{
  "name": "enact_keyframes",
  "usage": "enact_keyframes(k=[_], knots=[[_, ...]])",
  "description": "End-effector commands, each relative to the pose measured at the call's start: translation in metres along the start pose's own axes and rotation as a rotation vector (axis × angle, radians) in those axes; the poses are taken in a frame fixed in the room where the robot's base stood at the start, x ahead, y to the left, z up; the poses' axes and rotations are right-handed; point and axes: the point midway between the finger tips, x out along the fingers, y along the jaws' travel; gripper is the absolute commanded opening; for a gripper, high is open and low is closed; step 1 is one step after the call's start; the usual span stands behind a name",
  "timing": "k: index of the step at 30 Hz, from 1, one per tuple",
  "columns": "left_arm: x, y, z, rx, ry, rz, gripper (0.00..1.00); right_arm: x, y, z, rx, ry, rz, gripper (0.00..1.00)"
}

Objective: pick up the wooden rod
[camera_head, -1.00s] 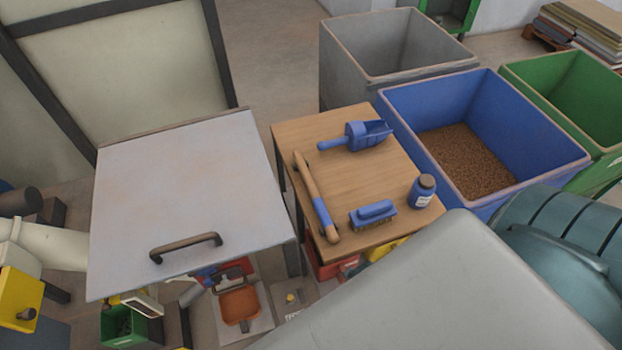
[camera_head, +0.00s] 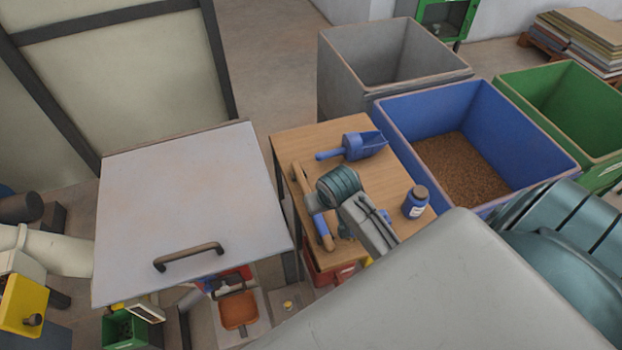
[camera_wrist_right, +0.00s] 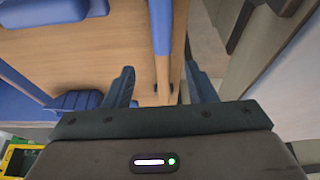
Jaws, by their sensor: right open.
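The wooden rod (camera_head: 325,236) with a blue sleeve lies along the left edge of the small wooden table. My right arm is over the table in the head view and covers part of the rod. In the right wrist view my right gripper (camera_wrist_right: 160,75) is open. The rod (camera_wrist_right: 161,30) runs lengthwise into the gap between its two fingers, and neither finger visibly grips it. The rod's lower end is hidden behind the gripper body. My left gripper is not in view.
On the table (camera_head: 398,165) are a blue scoop (camera_head: 362,146), a blue bottle (camera_head: 415,203) and a blue brush (camera_wrist_right: 45,10), mostly hidden by my arm in the head view. A blue bin of pellets (camera_head: 545,155) is on the right. A grey lid (camera_head: 190,205) with a handle is on the left.

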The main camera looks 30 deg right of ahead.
Motion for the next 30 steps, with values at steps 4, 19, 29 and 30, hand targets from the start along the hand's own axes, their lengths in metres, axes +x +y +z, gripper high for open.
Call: enact_keyframes(k=[4, 19, 29, 30], knots=[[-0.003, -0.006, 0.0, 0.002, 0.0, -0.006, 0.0, -0.005, 0.0, -0.026, 0.038, 0.01, 0.0, 0.51], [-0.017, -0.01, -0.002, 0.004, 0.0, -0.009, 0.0, 0.05, 0.0, -0.029, 0.043, 0.01, 0.001, 0.51], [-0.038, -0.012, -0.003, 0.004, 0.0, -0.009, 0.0, 0.085, -0.003, -0.032, 0.044, 0.008, 0.0, 0.51], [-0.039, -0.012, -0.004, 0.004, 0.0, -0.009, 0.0, 0.09, -0.003, -0.032, 0.044, 0.008, 0.0, 0.51]])
